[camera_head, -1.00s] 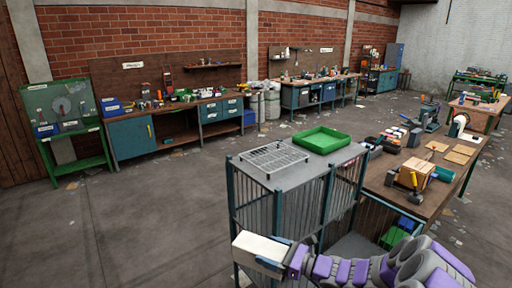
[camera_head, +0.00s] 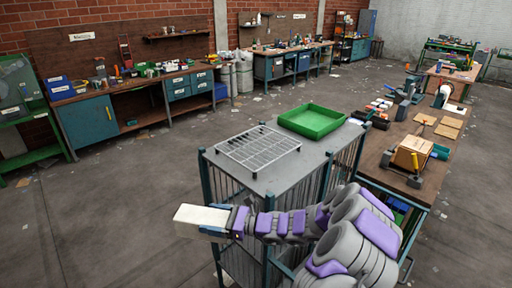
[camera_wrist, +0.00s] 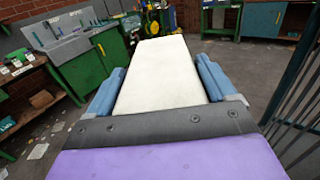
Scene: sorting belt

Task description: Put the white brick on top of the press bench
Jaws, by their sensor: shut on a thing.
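The white brick (camera_head: 198,217) is held in my gripper (camera_head: 222,228), out in front of the arm and left of the cage trolley. In the wrist view the long, pale brick (camera_wrist: 158,80) points away between the two blue fingers of my gripper (camera_wrist: 160,72), which are shut on its sides. Beneath the brick the head view shows bare floor. Several workbenches stand around. Their sign lettering is too small to read, so I cannot tell for certain which is the press bench.
A cage trolley (camera_head: 262,182) stands close by, with a wire rack (camera_head: 258,148) and green tray (camera_head: 312,120) on top. A cluttered wooden bench (camera_head: 400,178) is to its right. A blue-cabinet bench (camera_head: 88,125) lines the brick wall. Open floor (camera_head: 110,200) lies left.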

